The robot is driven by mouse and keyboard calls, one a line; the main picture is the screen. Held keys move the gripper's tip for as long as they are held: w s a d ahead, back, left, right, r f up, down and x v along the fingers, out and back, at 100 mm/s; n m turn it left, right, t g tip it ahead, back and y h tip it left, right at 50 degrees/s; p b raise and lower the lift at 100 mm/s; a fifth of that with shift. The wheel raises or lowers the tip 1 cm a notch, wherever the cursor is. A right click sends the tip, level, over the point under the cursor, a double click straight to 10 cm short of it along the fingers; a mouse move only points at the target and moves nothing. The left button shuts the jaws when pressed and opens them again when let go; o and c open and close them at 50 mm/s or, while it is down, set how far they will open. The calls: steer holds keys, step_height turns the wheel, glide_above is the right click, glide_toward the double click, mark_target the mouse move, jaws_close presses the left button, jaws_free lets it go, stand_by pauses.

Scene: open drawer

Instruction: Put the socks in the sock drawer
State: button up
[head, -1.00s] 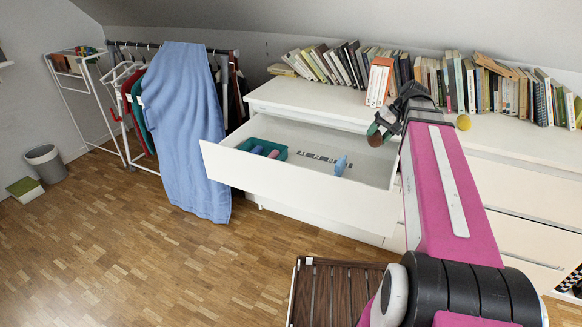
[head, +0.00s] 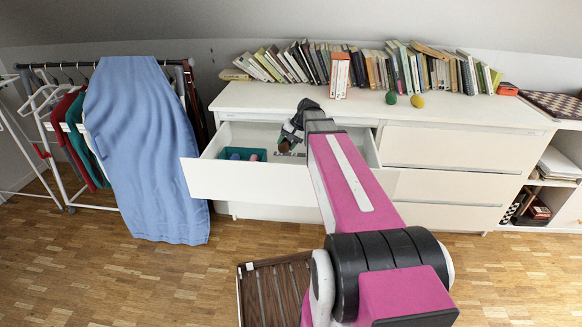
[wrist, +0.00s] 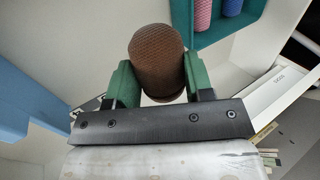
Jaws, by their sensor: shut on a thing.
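My gripper (head: 286,142) is over the middle of the open white drawer (head: 250,182). In the wrist view its green fingers (wrist: 157,84) are shut on a brown rolled sock (wrist: 157,60), which also shows in the head view (head: 284,147). A teal tray (head: 264,154) lies in the left part of the drawer. In the wrist view the tray (wrist: 222,38) holds a pink sock roll (wrist: 203,14) and a blue one (wrist: 232,7). The brown sock is apart from the tray.
Books (head: 300,62) line the dresser top (head: 270,97), with a green ball (head: 391,98) and a yellow ball (head: 417,101) in front. A blue cloth (head: 140,150) hangs on a clothes rack left of the drawer. A dark slatted crate (head: 275,290) stands on the floor in front.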

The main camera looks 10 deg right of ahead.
steer(key=shift+w+f, duration=0.15)
steer(key=shift+f, duration=5.15)
steer(key=shift+d+f, duration=0.1)
steer(key=o, duration=0.6)
steer(key=shift+o, duration=0.2)
steer(key=v, duration=1.2)
